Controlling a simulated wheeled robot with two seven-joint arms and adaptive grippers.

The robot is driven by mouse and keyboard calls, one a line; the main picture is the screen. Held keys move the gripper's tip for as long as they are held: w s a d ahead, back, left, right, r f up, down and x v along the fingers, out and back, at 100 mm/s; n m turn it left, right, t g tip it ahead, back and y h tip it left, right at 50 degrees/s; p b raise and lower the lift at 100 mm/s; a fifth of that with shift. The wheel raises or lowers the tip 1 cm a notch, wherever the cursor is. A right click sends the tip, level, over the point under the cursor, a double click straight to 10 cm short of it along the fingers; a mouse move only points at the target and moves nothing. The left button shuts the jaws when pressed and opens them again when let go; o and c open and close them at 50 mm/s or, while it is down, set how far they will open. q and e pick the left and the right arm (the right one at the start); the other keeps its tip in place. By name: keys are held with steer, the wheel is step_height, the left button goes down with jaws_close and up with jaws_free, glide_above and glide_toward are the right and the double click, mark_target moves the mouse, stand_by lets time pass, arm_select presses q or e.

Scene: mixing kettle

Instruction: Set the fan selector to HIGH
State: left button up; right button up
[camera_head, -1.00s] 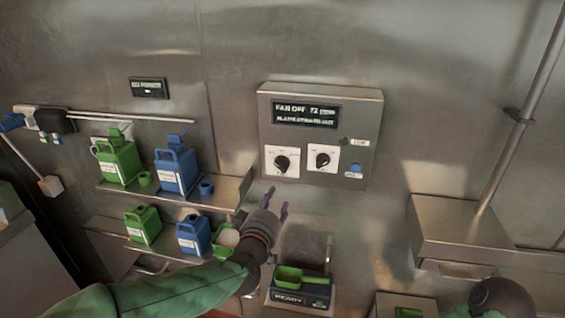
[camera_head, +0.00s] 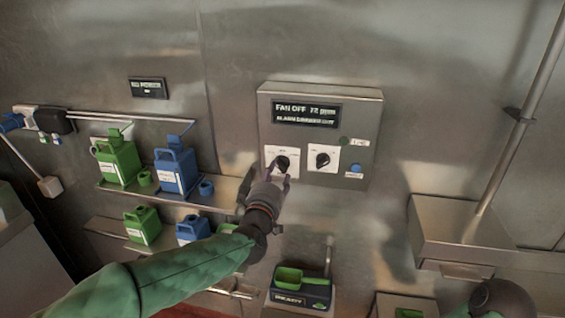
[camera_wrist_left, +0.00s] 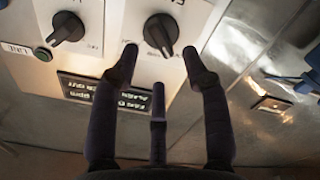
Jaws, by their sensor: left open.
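The control box (camera_head: 352,106) is on the steel wall, its display (camera_head: 306,113) reading FAN OFF and 72 ppm. It carries two black rotary knobs on white plates, a left knob (camera_head: 283,162) and a right knob (camera_head: 323,160); their plate labels are too small to read. My left gripper (camera_head: 265,172) is open, just below and in front of the left knob. In the left wrist view that knob (camera_wrist_left: 160,33) sits just beyond the open fingers (camera_wrist_left: 160,62), between their tips; contact cannot be told. The other knob (camera_wrist_left: 67,27) is outside the fingers. My right gripper is not clearly visible.
A green button (camera_head: 344,141) and a blue button (camera_head: 356,168) are on the box's right side. Shelves to the left hold green jugs (camera_head: 118,162) and blue jugs (camera_head: 177,171). A scale (camera_head: 301,291) with a green scoop stands below.

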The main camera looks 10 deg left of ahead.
mark_target(280, 166)
arm_select(q)
steer(key=shift+w, duration=1.85)
steer(key=shift+w, duration=0.15)
steer(key=shift+w, duration=0.3)
steer(key=shift+c, duration=0.2)
jaws_close()
